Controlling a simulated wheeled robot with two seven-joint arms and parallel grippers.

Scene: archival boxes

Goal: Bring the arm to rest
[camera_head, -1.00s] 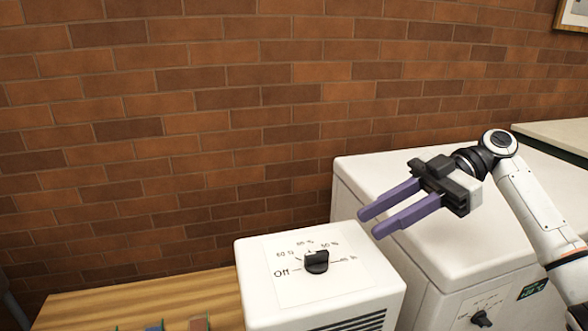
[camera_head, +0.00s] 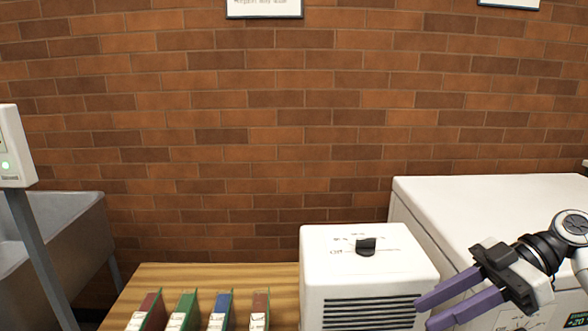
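My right gripper (camera_head: 440,308) is at the lower right, with its two purple fingers apart and nothing between them. It points left, in front of the large white cabinet and close to the right side of the small white box unit (camera_head: 365,270) in the picture. That unit has a black knob (camera_head: 366,246) on top and dark vents on its front. I cannot tell whether the fingertips touch the unit. My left gripper is not in view.
A large white cabinet (camera_head: 490,205) stands at the right. A wooden table (camera_head: 200,275) bears several upright archival boxes, among them a green one (camera_head: 185,307) and a blue one (camera_head: 221,305). A grey basin (camera_head: 60,225) and a post-mounted panel (camera_head: 14,150) are at the left.

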